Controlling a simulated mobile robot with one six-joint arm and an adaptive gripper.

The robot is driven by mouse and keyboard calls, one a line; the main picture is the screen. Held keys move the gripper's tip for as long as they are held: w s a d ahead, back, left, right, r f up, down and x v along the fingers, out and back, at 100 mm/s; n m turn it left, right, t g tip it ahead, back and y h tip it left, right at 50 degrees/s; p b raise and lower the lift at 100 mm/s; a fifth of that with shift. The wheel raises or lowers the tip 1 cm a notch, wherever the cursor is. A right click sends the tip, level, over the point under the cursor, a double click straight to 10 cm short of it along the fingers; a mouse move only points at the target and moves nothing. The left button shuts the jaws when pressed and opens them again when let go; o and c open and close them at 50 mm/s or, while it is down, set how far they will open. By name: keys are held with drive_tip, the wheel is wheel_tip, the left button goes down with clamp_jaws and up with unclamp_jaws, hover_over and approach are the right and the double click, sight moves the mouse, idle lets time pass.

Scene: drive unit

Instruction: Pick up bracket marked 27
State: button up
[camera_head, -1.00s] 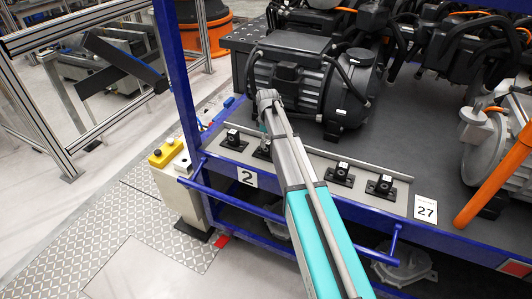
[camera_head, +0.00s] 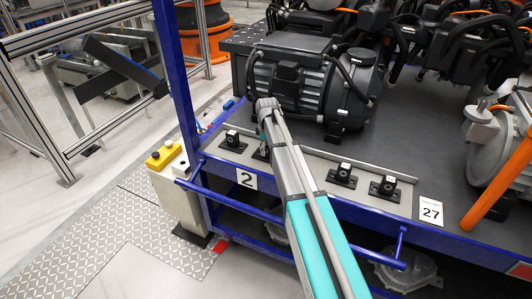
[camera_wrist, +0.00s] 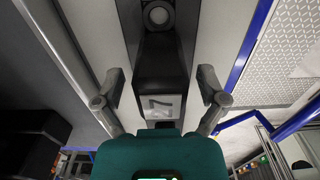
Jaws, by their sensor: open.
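Several black brackets stand in a row on a grey strip at the front of the blue-framed platform. In the head view one is at the left (camera_head: 233,142) and two are right of my arm (camera_head: 342,174) (camera_head: 384,188). Another bracket (camera_head: 259,154) is mostly hidden behind my arm. My gripper (camera_wrist: 160,88) is open, its fingers on either side of a black bracket (camera_wrist: 158,68) in the wrist view. This bracket has a pale label (camera_wrist: 160,105) with a visible 7; the rest is unclear. I cannot tell whether the fingers touch it.
A card marked 27 (camera_head: 431,211) sits right of the strip, and a plate marked 2 (camera_head: 246,178) is on the front edge. A large dark motor (camera_head: 290,85) stands close behind the row. A blue rail (camera_head: 290,222) runs along the front.

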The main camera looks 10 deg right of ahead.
clamp_jaws()
idle(0.5)
drive_tip(key=shift+r, duration=0.2)
wheel_tip(320, 180, up, 3)
drive_tip(key=p, duration=0.3)
drive_tip(key=shift+f, duration=0.1)
drive_tip(key=s+r+p, duration=0.9)
drive_tip(key=s+p, duration=0.1)
drive_tip(key=s, duration=0.4)
drive_tip(key=shift+d+r, duration=0.3)
drive_tip(key=shift+r, duration=0.1)
